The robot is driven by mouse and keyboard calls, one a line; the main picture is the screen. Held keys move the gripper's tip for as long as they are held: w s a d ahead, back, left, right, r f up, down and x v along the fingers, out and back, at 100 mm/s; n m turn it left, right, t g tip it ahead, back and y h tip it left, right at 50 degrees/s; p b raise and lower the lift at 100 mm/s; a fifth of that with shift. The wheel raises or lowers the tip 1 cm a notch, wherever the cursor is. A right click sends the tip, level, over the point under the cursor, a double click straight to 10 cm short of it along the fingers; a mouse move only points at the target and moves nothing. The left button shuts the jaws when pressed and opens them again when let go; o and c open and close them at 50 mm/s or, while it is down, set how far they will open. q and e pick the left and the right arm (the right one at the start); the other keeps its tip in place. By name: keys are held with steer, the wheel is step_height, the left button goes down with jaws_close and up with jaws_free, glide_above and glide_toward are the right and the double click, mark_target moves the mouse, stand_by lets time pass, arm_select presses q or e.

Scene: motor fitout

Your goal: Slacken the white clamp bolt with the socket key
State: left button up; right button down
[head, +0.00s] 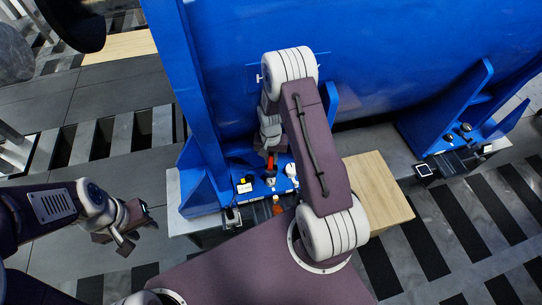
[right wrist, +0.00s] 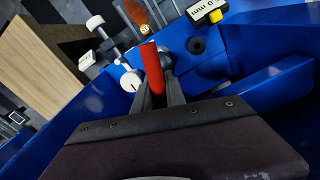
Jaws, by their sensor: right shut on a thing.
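My right gripper (right wrist: 164,92) is shut on a red handle, which looks like the socket key (right wrist: 152,66). The handle also shows as a small red patch below the right wrist in the head view (head: 270,160). Its working end is hidden. A white bolt-like part (right wrist: 131,81) with a round head is just left of the handle in the right wrist view. It also shows in the head view (head: 291,170), to the right of the gripper. I cannot tell whether the key touches it. My left gripper (head: 132,232) appears open and empty, away to the left.
A dark round hole (right wrist: 196,45) is right of the key. The blue frame (head: 200,120) rises around the work, with a wooden block (head: 378,200) to the right.

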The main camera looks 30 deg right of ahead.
steer(key=shift+r+m, duration=0.1)
steer(key=shift+m, duration=1.1)
step_height(320, 180, down, 4)
steer(key=b, duration=0.2)
steer(key=shift+f+b, duration=0.2)
steer(key=shift+b, duration=0.2)
steer(key=shift+f+b, duration=0.45)
steer(key=shift+f, duration=0.3)
steer(key=shift+r+p, duration=0.1)
steer(key=shift+p, duration=0.25)
steer(key=shift+f+b, duration=1.05)
steer(key=shift+f, duration=0.4)
